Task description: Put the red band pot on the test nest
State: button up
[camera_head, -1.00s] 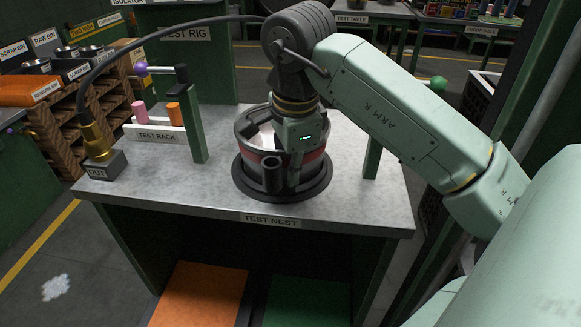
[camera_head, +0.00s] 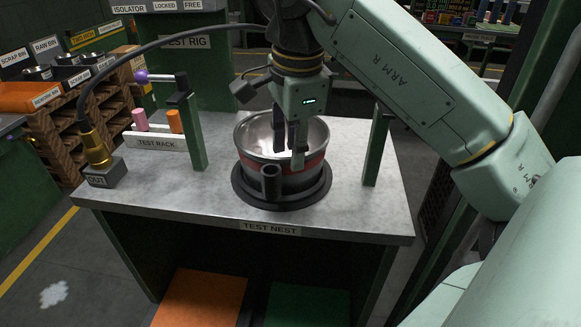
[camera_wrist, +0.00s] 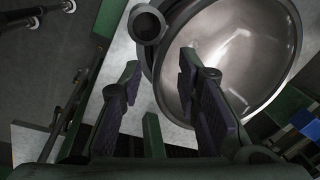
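The red band pot (camera_head: 311,167) is a steel pot with a red stripe and a dark stubby tube at its front. It stands upright in the black round test nest (camera_head: 318,197) on the table. In the wrist view its shiny interior (camera_wrist: 245,60) fills the upper right. My gripper (camera_head: 289,152) points down at the pot's near rim, its fingers apart with nothing gripped. In the wrist view the spread fingertips (camera_wrist: 160,68) lie at the left side of the rim; whether they still straddle it is unclear.
A green post (camera_head: 376,147) stands right of the pot. A test rack (camera_head: 158,141) with pink and orange pegs and another green post (camera_head: 192,130) stand left. A cabled brass fitting (camera_head: 97,150) sits at the table's left corner. The front tabletop is clear.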

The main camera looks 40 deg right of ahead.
jog(key=r, duration=0.5)
jog(key=shift+s+a+r, duration=0.1)
jog(key=shift+s+a, duration=0.1)
jog(key=shift+s, duration=0.15)
